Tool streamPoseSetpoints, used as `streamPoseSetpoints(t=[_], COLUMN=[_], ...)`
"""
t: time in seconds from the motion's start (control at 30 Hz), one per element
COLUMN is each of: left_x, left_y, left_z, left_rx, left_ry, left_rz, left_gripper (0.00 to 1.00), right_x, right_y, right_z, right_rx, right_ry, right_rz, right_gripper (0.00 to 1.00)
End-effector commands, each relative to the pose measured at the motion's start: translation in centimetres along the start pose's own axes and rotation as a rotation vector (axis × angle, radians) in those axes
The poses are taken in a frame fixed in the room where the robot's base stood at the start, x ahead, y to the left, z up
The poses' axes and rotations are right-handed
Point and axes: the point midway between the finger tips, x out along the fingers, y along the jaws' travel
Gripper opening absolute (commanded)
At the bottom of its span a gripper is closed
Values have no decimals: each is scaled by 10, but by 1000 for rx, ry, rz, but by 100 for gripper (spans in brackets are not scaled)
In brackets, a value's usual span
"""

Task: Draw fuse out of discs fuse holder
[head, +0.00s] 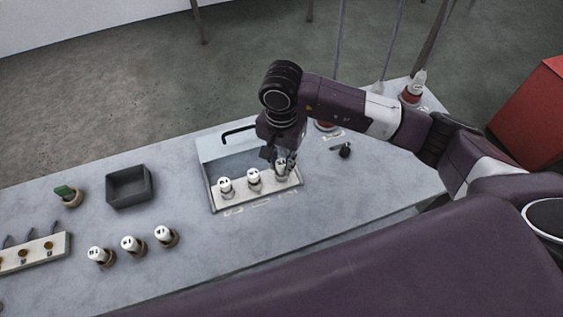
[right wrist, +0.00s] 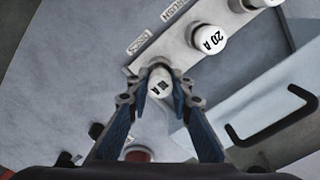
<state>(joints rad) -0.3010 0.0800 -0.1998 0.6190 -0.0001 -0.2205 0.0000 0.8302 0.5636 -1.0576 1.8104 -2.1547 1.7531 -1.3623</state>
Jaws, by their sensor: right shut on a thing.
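The fuse holder is a pale strip (head: 239,197) in a grey recessed box, with white fuses in a row. The discs fuse (head: 281,174) is at its right end. In the right wrist view this white fuse (right wrist: 159,81), with a dark mark and an "A" on its cap, is between my fingers, beside the "DISCS" label (right wrist: 139,43). My right gripper (head: 281,160) reaches down from above and is shut on it; the fingers also show in the right wrist view (right wrist: 160,92). I cannot tell whether the fuse is still fully seated. My left gripper is out of view.
Two other white fuses, left (head: 225,185) and middle (head: 254,177), stand in the strip close to my gripper. The box's open lid has a black handle (head: 238,132). Three loose white-topped fuses (head: 133,245) stand left, near a dark empty tray (head: 129,201).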

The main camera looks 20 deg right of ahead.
Motion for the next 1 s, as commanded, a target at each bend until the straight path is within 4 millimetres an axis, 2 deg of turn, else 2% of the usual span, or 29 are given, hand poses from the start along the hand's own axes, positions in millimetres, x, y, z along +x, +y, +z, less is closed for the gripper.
streamPoseSetpoints(t=[1.0], left_x=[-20], left_y=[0], left_z=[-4], left_rx=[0], left_ry=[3], left_rz=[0], left_gripper=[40], right_x=[-42], right_y=[0], right_z=[0], right_rx=[0], right_ry=[2], right_rz=[-1], right_gripper=[0])
